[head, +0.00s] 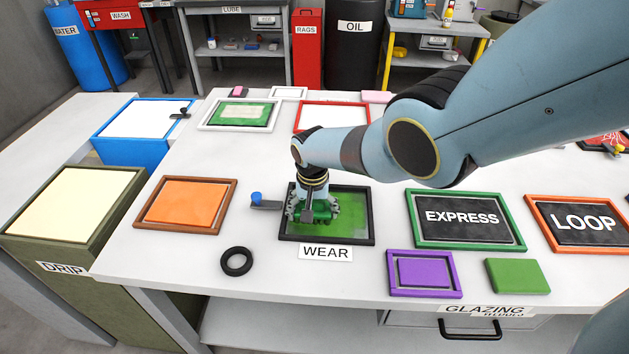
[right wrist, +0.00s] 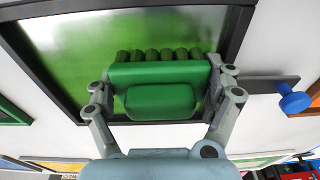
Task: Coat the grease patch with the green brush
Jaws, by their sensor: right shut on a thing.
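My right gripper (head: 313,214) is shut on the green brush (right wrist: 155,92), which lies between its fingers in the right wrist view. The brush's row of dark green bristles (right wrist: 158,56) faces a glossy green panel (right wrist: 120,35). This panel (head: 352,215) sits in a black frame (head: 330,241) labelled WEAR. I take it to be the grease patch, though no label says so. The brush is at the panel's left part, near the frame's edge. I cannot tell whether the bristles touch it. The gripper hides part of the panel. My left gripper is in neither view.
A grey tab with a blue knob (head: 257,199) sticks out left of the black frame. An orange framed panel (head: 183,203) and a black ring (head: 237,261) are left. EXPRESS (head: 463,217) and LOOP boards, a purple tray (head: 424,273) and a green block (head: 517,275) are right.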

